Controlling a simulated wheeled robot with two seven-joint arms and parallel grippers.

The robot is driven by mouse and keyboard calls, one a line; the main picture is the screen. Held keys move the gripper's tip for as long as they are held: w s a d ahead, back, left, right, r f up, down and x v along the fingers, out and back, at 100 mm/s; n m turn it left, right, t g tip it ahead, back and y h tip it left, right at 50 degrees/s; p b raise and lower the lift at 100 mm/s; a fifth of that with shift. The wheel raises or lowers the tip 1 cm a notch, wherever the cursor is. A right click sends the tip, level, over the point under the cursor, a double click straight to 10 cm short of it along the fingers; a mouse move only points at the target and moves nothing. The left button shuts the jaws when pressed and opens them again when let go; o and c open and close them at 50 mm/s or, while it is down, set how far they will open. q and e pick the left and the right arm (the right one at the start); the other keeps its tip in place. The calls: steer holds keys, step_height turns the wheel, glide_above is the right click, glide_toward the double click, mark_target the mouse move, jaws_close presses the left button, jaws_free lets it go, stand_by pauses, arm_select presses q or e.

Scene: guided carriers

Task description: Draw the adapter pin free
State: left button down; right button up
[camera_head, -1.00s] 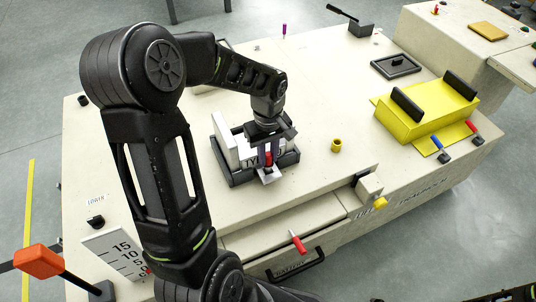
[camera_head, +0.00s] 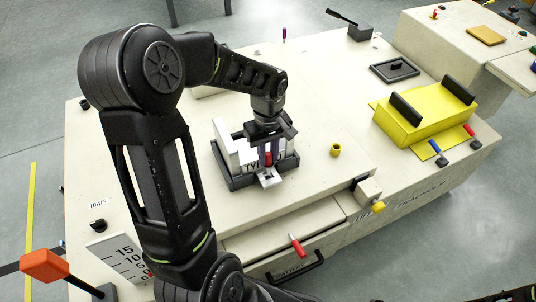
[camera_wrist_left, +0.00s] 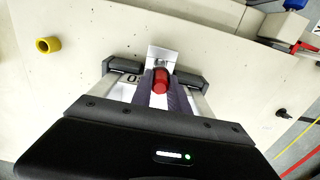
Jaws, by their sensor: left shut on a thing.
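The adapter pin, a red cylinder (camera_head: 268,158), stands at the front of a white block (camera_head: 226,140) in a dark grey tray-like holder (camera_head: 236,183). My left gripper (camera_head: 268,152) comes down over it from above and is shut on the pin. In the left wrist view the red pin (camera_wrist_left: 161,80) sits between the fingers, in front of a small white bracket (camera_wrist_left: 160,57). The pin's lower end is hidden. I cannot tell whether it is still seated in the bracket. My right gripper is not in view.
A yellow ring (camera_head: 335,150) stands on the bench top right of the holder. A yellow block with black handles (camera_head: 425,115) and a black tray (camera_head: 394,70) are farther right. A red-handled lever (camera_head: 297,246) is at the front edge. The bench between is clear.

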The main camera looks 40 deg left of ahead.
arm_select(q)
steer(key=shift+r, duration=0.25)
steer(key=shift+r+p, duration=1.65)
steer(key=shift+r, duration=0.3)
